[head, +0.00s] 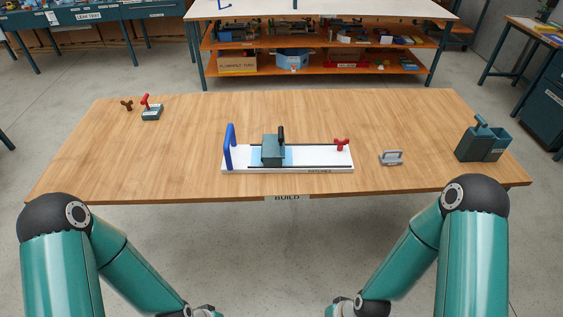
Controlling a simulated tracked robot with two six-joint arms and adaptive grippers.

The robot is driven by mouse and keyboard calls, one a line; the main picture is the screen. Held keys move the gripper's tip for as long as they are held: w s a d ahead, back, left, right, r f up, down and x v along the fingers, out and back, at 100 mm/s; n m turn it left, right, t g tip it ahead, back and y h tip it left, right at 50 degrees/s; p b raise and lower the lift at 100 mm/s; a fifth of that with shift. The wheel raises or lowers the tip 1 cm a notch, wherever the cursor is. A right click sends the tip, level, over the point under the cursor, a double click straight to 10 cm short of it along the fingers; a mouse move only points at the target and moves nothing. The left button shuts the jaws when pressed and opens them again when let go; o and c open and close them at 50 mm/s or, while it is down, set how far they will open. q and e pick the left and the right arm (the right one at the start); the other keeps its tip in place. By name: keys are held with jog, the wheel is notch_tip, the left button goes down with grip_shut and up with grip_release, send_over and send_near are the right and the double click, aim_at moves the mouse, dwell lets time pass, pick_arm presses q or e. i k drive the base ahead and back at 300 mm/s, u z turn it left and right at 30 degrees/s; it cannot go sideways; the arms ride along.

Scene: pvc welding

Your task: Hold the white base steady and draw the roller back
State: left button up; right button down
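The white base (318,156) lies flat near the front middle of the wooden table, its long side running left to right. A blue upright handle (230,147) stands at its left end and a red knob (341,144) at its right end. A grey-green block with a black handle (271,150), which looks like the roller, sits on the base left of its middle, over a light blue patch. Both my arms hang in front of the table, well apart from the base.
A small grey handled piece (391,158) lies right of the base. A dark green box with a handle (482,141) stands at the table's right end. A small block with a red lever (151,109) is at the back left. The wooden table (200,125) is otherwise mostly clear.

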aim_at(273, 145)
jog(key=u, duration=0.4)
jog(key=i, duration=1.15)
jog(key=z, duration=0.4)
